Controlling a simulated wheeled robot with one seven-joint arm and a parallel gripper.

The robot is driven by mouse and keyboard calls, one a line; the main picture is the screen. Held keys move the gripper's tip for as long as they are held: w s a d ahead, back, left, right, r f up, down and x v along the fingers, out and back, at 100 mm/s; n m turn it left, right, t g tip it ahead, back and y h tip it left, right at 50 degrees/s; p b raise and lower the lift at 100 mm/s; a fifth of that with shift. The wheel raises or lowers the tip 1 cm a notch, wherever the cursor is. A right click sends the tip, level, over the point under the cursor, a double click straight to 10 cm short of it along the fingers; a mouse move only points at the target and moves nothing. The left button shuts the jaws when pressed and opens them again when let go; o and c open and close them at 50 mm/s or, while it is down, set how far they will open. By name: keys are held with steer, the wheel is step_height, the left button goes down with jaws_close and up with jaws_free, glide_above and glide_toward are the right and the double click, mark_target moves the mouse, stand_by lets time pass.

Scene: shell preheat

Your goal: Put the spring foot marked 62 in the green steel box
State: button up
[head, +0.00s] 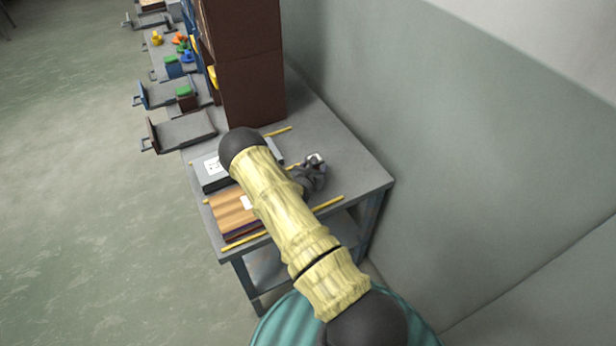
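No spring foot marked 62 can be made out; no number is readable on anything. No box here is clearly the green steel box: two small boxes at the upper left, one blue (174,71) and one brown (187,103), have green tops. My arm in its pale yellow sleeve crosses the middle of the view and hides part of the near table. A dark grey shape with a pale tip, apparently my gripper (312,172), is over the table's right part, beside the arm. Its fingers are too small to tell open from shut.
The grey table (345,165) bears a grey box (214,184) with a white label, a striped wooden box (232,212) and yellow strips. A tall brown cabinet (255,90) stands behind. Grey trays (185,132) and small coloured pieces (187,57) line the left. Floor is clear there; a wall bounds the right.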

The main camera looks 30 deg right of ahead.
steer(key=b+v, duration=0.1)
steer(key=v, duration=0.9)
steer(key=shift+s+a+r, duration=0.1)
steer(key=shift+s+a, duration=0.15)
steer(key=shift+s, duration=0.05)
steer(key=shift+d+r, duration=0.1)
steer(key=s+d+r+m+g+h, duration=0.1)
steer(key=s+d+r+m+g, duration=0.1)
steer(key=s+r+m+g, duration=0.95)
steer(key=s+a+r+m+t+y, duration=0.2)
steer(key=s+a+r+m+y, duration=0.2)
steer(key=a+m, duration=0.4)
steer(key=s+a+r+m+t+y, duration=0.2)
steer(key=s+a+r+m+y, duration=0.3)
steer(key=a+r+m+y, duration=0.1)
steer(key=shift+a+r+m, duration=0.5)
steer(key=shift+a+m, duration=0.4)
steer(key=shift+m, duration=0.05)
steer(key=shift+s, duration=0.1)
steer(key=shift+c, duration=0.5)
